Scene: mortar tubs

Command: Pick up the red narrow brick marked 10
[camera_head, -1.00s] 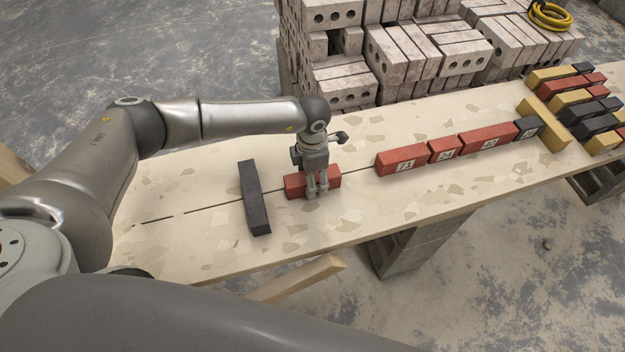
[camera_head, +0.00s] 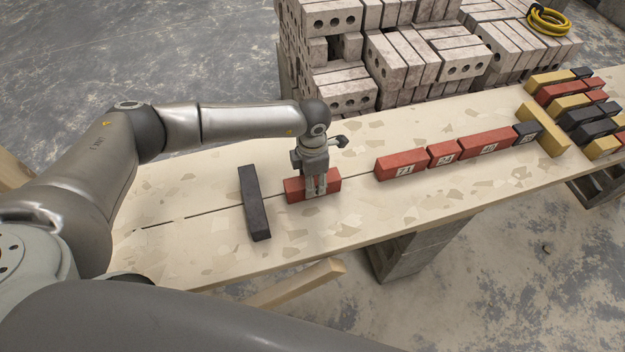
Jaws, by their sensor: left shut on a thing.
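A red brick (camera_head: 295,192) lies on the pale table, just right of a dark brick. My left gripper (camera_head: 316,190) is over its middle, pointing down, with its fingers shut on the brick. The fingers cover part of the brick's front face, and I cannot read a number on it. I cannot tell whether the brick is clear of the table. My right gripper is not in view.
A dark brick (camera_head: 254,203) lies crosswise to the left. To the right stands a row with red bricks marked 71 (camera_head: 401,166), 24 (camera_head: 443,154) and 40 (camera_head: 487,143), ending at a yellow brick (camera_head: 546,130). Mixed bricks stand beyond. Grey blocks (camera_head: 345,88) are stacked behind the table.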

